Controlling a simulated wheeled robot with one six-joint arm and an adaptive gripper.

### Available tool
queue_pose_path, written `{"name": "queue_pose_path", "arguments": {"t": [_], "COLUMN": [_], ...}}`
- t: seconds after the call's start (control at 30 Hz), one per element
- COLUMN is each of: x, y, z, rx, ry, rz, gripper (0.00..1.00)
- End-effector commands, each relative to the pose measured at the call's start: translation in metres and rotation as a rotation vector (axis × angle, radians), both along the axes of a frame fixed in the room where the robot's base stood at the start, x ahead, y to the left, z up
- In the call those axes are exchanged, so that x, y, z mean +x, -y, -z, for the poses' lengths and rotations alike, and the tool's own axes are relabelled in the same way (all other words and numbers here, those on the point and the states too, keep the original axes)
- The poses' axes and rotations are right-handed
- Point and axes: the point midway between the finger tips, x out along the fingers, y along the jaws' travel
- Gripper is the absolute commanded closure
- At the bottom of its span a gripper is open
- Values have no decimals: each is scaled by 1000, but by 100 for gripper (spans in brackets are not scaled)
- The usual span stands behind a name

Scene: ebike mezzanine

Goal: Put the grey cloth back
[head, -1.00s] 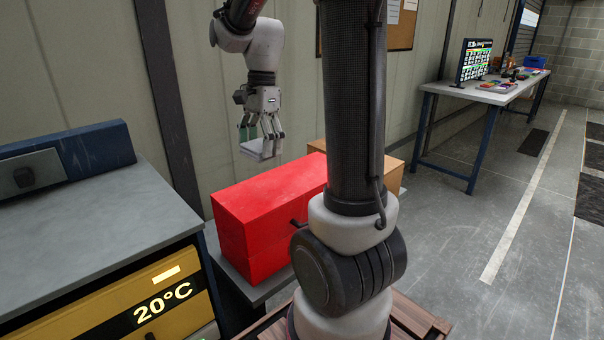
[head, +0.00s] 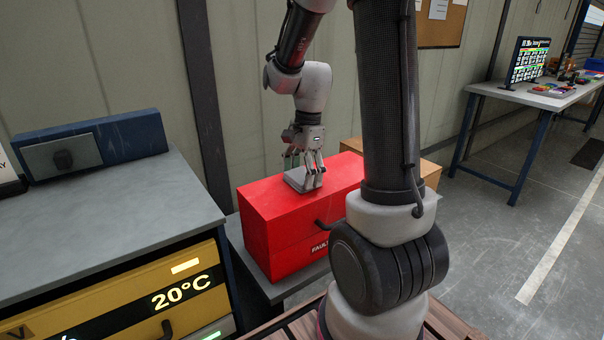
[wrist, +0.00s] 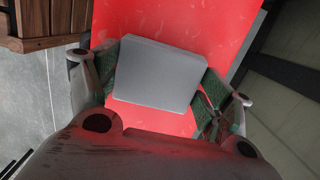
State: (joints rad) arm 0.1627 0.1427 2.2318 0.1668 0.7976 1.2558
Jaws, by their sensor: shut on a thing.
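The grey cloth (head: 298,181) is a flat, folded grey pad, at or just above the top of the red box (head: 266,212). I cannot tell whether it touches the box. My gripper (head: 306,172) points down and is shut on the cloth. In the wrist view the cloth (wrist: 156,74) sits between the two green-padded fingers of my gripper (wrist: 157,82), with the red box top (wrist: 225,30) behind it.
A cardboard-coloured box (head: 430,174) stands behind the red box. A grey-topped cabinet (head: 100,225) with a yellow 20°C front is at the left. A wall rises close behind. A workbench (head: 535,97) with a monitor is at the far right.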

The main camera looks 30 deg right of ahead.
Motion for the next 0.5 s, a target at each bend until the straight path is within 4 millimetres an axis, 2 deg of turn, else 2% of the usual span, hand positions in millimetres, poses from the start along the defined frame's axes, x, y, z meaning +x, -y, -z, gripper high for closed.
{"name": "queue_pose_path", "arguments": {"t": [0.3,0.33,0.4,0.5], "x": [0,0,0,0], "y": [0,0,0,0], "z": [3,3,2,2], "rx": [0,0,0,0], "ry": [0,0,0,0], "rz": [0,0,0,0], "gripper": [46,15,2,0]}}
